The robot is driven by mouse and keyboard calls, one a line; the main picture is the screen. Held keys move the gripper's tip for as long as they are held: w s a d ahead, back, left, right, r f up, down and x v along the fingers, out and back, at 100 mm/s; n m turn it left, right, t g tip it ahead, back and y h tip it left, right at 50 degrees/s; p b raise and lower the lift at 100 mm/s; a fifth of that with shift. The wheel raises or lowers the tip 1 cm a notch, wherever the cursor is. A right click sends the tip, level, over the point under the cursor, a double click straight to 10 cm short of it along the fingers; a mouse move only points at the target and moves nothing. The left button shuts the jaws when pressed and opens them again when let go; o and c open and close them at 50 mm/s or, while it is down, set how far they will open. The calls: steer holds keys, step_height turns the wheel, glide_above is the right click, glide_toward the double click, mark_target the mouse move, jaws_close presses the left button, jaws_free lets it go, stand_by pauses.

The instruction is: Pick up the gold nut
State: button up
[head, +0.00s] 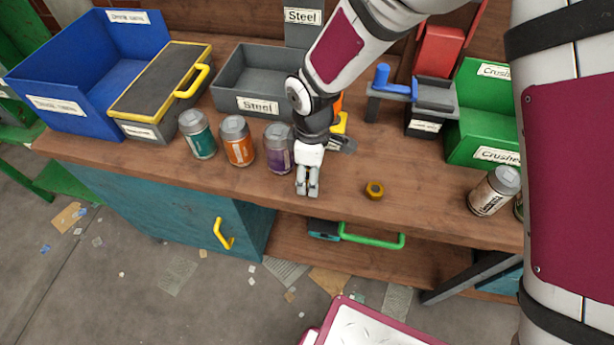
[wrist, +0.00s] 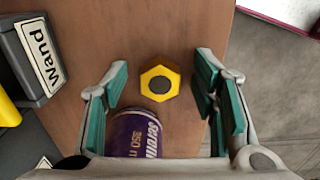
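The gold nut (head: 374,191) lies flat on the brown wooden bench top, near its front edge. In the head view it is to the right of my gripper (head: 307,188), with bare wood between them. In the wrist view the gold nut (wrist: 160,83) shows between and beyond the two teal-padded fingers of my gripper (wrist: 162,85). The fingers are wide apart and nothing is held. A purple can (head: 279,149) stands just left of my gripper; it also shows in the wrist view (wrist: 137,133), low between the fingers.
An orange can (head: 238,141) and a teal can (head: 197,134) stand further left. A grey Steel bin (head: 258,103) is behind. A crusher with a green bin (head: 481,137) and a cream can (head: 494,190) are at right. Wood around the nut is clear.

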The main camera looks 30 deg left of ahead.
jaws_close()
steer(key=shift+r, duration=0.15)
